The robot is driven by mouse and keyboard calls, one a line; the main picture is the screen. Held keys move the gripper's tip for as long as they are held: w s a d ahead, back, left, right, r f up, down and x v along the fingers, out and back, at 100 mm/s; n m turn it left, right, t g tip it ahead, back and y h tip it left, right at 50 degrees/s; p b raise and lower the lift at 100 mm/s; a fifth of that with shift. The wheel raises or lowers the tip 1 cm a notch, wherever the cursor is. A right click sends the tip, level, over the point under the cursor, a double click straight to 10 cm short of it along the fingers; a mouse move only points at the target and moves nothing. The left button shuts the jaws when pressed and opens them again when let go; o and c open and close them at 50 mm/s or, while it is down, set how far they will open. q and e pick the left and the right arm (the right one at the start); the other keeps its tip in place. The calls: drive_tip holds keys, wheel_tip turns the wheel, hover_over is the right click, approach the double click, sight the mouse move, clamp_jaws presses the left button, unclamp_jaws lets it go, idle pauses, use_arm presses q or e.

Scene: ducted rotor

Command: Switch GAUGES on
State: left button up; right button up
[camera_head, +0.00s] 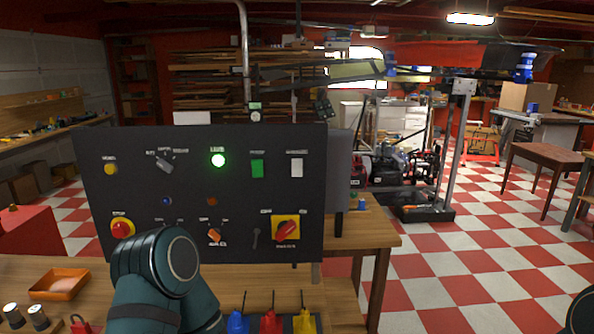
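A dark control panel (190,185) stands upright on the wooden bench. Its labels are too small for me to read surely, so I cannot tell which control is GAUGES. Below are a red stop button (122,229), an orange knob (214,235), a key-like switch (256,238) and a red rotary switch (286,230). My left arm covers part of the lower left. Neither gripper shows.
An orange tray (60,284) and small cylinders (38,316) lie at the bench's left. Blue, red and yellow items (270,322) stand at its front. A wooden table (365,240) stands right behind the panel.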

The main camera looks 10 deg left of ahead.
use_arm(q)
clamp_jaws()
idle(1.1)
